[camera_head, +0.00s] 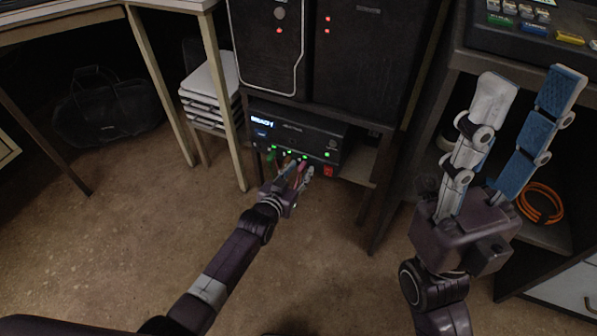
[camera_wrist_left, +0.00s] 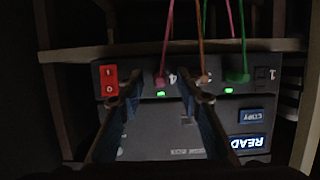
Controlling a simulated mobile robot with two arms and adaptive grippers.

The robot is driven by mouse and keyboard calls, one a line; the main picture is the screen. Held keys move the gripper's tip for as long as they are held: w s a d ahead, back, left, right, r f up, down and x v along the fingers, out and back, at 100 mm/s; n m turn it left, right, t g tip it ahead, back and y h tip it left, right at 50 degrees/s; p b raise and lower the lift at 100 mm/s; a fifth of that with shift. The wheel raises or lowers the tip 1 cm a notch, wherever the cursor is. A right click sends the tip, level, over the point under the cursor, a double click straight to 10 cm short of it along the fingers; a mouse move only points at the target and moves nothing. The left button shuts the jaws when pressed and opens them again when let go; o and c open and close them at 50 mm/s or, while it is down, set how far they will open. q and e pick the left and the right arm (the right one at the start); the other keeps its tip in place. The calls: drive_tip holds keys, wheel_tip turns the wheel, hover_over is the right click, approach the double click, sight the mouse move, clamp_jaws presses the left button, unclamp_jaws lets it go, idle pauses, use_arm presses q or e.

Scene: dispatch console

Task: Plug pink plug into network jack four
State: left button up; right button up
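The black network box (camera_head: 270,118) with lit green lights sits on a low shelf in the head view. The left wrist view shows its front (camera_wrist_left: 150,130) upside down. There the pink plug (camera_wrist_left: 160,82) is at the panel beside the label 4, with a green light lit at it and its pink cable (camera_wrist_left: 168,40) running up the picture. It looks seated, though its depth is hard to judge. My left gripper (camera_head: 293,170) is at the box front; in the wrist view its fingers (camera_wrist_left: 158,84) are apart, one on each side of the plug. My right gripper (camera_head: 525,88) is open and empty.
Orange (camera_wrist_left: 202,65) and green (camera_wrist_left: 243,65) cables run to neighbouring jacks, close to my left fingers. A red switch (camera_wrist_left: 109,81) is on the other side. A black computer tower (camera_head: 268,55) stands above the box. An orange cable coil (camera_head: 540,203) lies on the right shelf.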

use_arm(q)
drive_tip(key=v, duration=1.2)
drive_tip(key=shift+r, duration=0.15)
